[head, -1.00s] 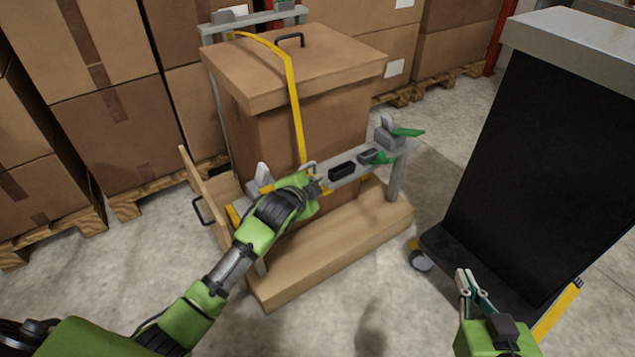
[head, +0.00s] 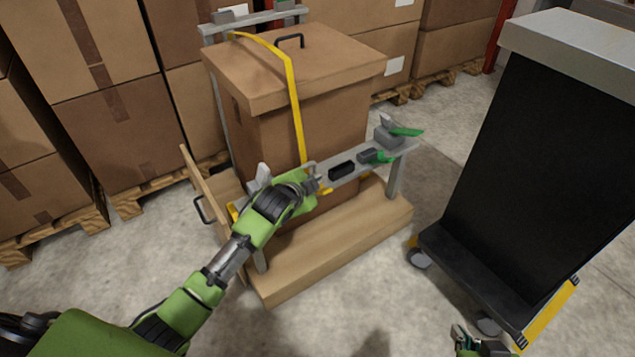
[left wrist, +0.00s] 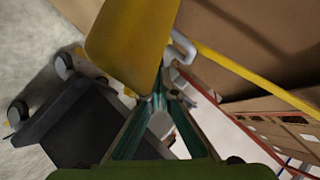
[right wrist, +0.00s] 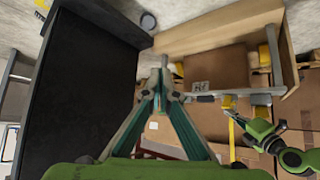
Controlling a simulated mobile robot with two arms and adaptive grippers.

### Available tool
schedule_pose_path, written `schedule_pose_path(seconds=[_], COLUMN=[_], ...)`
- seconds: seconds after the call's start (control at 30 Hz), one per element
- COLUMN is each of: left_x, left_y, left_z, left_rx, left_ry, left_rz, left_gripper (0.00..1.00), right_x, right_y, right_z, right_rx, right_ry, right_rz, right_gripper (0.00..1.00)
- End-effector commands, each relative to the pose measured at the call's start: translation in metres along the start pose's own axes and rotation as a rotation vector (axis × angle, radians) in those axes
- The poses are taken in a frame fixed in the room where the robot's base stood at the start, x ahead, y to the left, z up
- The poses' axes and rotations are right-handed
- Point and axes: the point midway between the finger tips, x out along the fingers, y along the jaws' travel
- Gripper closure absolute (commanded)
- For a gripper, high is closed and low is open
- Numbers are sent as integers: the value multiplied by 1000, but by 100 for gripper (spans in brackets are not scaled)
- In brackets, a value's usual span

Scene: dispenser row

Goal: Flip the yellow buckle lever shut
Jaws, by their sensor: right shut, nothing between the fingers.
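The yellow lever (left wrist: 128,38) fills the upper middle of the left wrist view, a broad flat plate close to the fingers. My left gripper (left wrist: 163,95) is just below it; its fingertips lie close together, and I cannot tell whether they touch the lever or hold anything. In the head view my left gripper (head: 316,184) is at the front rail, beside the lower end of the yellow strap (head: 296,110); the arm hides much of the buckle there. My right gripper (right wrist: 162,82) is shut and empty; in the head view it is at the bottom edge.
A large brown carton (head: 310,115) stands under the strap on a wooden base (head: 330,255). Green levers (head: 405,131) sit on the rail's right end. A dark wheeled cart (head: 530,180) stands to the right. Stacked boxes line the back. Floor is clear between base and cart.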

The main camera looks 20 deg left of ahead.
Motion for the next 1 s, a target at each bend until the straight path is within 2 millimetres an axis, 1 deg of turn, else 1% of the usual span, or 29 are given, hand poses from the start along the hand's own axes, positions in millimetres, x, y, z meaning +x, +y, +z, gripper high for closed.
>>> schedule_pose_path(seconds=[0.37,0.57,0.77,0.87,1.0], left_x=[0,0,1,1,2], left_y=[-4,-5,-8,-10,-12], left_z=[2,2,2,2,3], left_rx=[-15,-24,-41,-53,-73], left_ry=[-3,-4,-5,-4,-5], left_rz=[14,23,40,51,71], left_gripper=[100,100,100,100,100], right_x=[-11,-20,-42,-51,-55], right_y=[5,7,11,12,12], right_z=[38,60,96,104,98], right_rx=[4,7,12,14,14], right_ry=[-161,-256,-422,-470,-464], right_rz=[9,15,22,24,24], right_gripper=[100,100,100,100,100])
